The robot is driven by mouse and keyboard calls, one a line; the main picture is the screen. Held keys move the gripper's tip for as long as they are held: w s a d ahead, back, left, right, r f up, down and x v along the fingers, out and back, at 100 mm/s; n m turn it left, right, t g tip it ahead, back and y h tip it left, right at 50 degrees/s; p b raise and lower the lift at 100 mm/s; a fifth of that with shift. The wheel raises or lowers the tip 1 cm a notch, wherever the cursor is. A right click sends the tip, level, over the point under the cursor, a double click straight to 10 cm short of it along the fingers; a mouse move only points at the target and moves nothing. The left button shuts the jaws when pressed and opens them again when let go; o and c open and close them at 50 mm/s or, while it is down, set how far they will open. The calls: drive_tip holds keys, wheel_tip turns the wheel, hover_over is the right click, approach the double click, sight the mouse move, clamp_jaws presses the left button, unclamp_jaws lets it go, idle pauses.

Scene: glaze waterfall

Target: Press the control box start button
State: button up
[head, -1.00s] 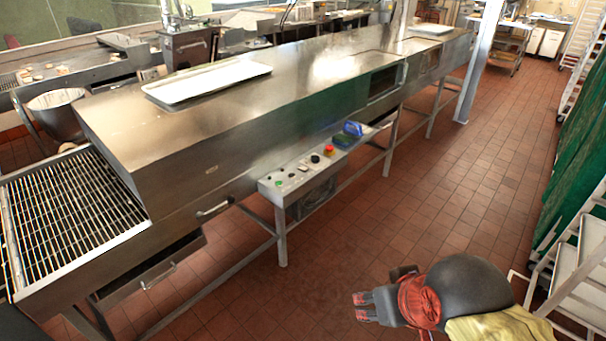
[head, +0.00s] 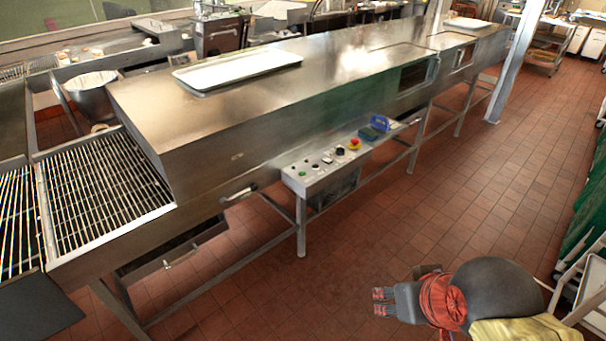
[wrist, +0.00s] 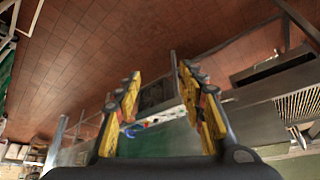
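The control box (head: 325,168) is a grey metal panel on the near side of the long steel machine (head: 300,110). A green button (head: 302,174) sits near its left end; I cannot read the labels. Smaller buttons, a black knob (head: 340,150) and a red mushroom button on yellow (head: 355,144) are further right. My gripper (head: 383,301) is over the floor at the lower right of the head view, well apart from the box. In the wrist view my gripper (wrist: 161,75) has its fingers spread with nothing between them. The box is partly hidden there.
A blue object (head: 379,122) lies on the ledge right of the box. A handle (head: 238,196) sticks out left of it, and machine legs (head: 301,228) stand below. The tiled floor (head: 350,240) between my gripper and the machine is clear. A white rack (head: 585,285) stands at right.

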drive_tip(key=c, duration=0.3)
